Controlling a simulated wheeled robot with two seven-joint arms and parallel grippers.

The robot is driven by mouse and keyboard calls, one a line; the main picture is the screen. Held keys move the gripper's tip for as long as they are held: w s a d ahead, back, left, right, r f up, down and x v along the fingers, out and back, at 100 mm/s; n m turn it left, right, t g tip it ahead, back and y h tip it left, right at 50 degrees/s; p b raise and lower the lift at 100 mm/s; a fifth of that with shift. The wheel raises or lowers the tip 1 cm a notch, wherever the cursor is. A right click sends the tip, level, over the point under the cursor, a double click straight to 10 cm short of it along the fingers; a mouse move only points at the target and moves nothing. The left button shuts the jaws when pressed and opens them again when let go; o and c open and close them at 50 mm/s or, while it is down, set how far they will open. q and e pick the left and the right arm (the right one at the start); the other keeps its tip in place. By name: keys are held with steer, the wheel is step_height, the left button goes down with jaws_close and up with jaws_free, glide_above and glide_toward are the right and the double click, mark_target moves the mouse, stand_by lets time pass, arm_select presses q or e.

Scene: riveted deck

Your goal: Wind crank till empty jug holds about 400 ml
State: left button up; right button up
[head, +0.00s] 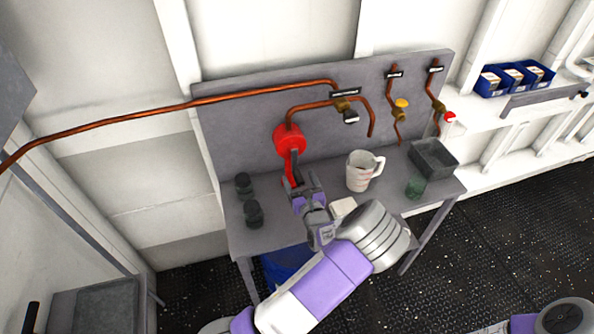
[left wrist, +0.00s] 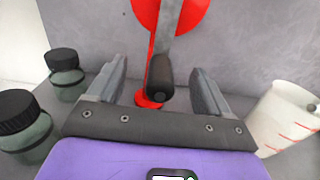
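A red pump (head: 289,141) is fixed to the grey back panel. Its grey crank arm hangs down and ends in a dark crank handle (left wrist: 160,77). My left gripper (head: 301,186) is open at the crank; in the left wrist view its fingers stand either side of the handle, with a gap on both sides. The white jug (head: 359,172) with red marks stands upright on the bench right of the gripper, near the open end of the copper spout (head: 371,128). The jug also shows in the left wrist view (left wrist: 287,118); its liquid level cannot be told. My right gripper is out of view.
Two dark-lidded jars (head: 244,184) stand at the bench's left. A green cup (head: 415,187) and a grey tray (head: 436,158) are at its right. Valves with yellow (head: 402,103) and red (head: 450,117) knobs are on the right pipes. A pale block (head: 342,208) lies near my wrist.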

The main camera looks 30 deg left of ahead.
arm_select(q)
steer(key=c, duration=1.2)
step_height(320, 180, up, 13)
steer(key=s+a+p, duration=0.2)
steer(key=s+p, duration=0.1)
steer(key=p, duration=1.1)
steer(key=shift+w+d+b, duration=0.5)
steer(key=shift+w+d, duration=2.2)
steer(key=shift+w, duration=0.75)
steer(key=shift+w+d+f+b, duration=0.1)
steer(key=shift+w+f+b, duration=0.05)
steer(key=shift+f+b, duration=1.2)
steer(key=shift+w+d+f+b, duration=0.15)
steer(key=shift+f+b, duration=0.75)
steer(key=shift+f, duration=0.9)
steer(key=shift+w+d+f+b, duration=0.1)
steer(key=shift+f+b, duration=1)
steer(key=shift+f, duration=0.45)
